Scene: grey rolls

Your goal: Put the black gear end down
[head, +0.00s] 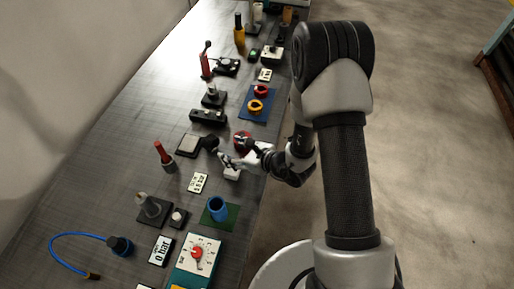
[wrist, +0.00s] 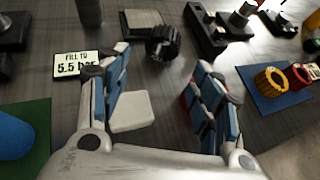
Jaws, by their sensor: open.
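The black gear (wrist: 163,42) rests on the dark bench in the wrist view, beyond my fingertips. It looks like a short toothed cylinder lying on its side; its exact tilt is hard to tell. In the head view the gear (head: 210,143) is a small dark shape beside a square grey-topped plate. My gripper (wrist: 163,64) is open and empty, with its blue-padded fingers spread either side of the line to the gear. In the head view my gripper (head: 229,159) is low over the bench, just right of the gear, apart from it.
A white block (wrist: 131,111) lies between and below my fingers. The grey-topped plate (wrist: 139,20) is just behind the gear. A "5.5 bar" card (wrist: 72,65) lies left. A blue mat (wrist: 268,97) with yellow and red rings is right. A red-handled tool (head: 163,154) stands left.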

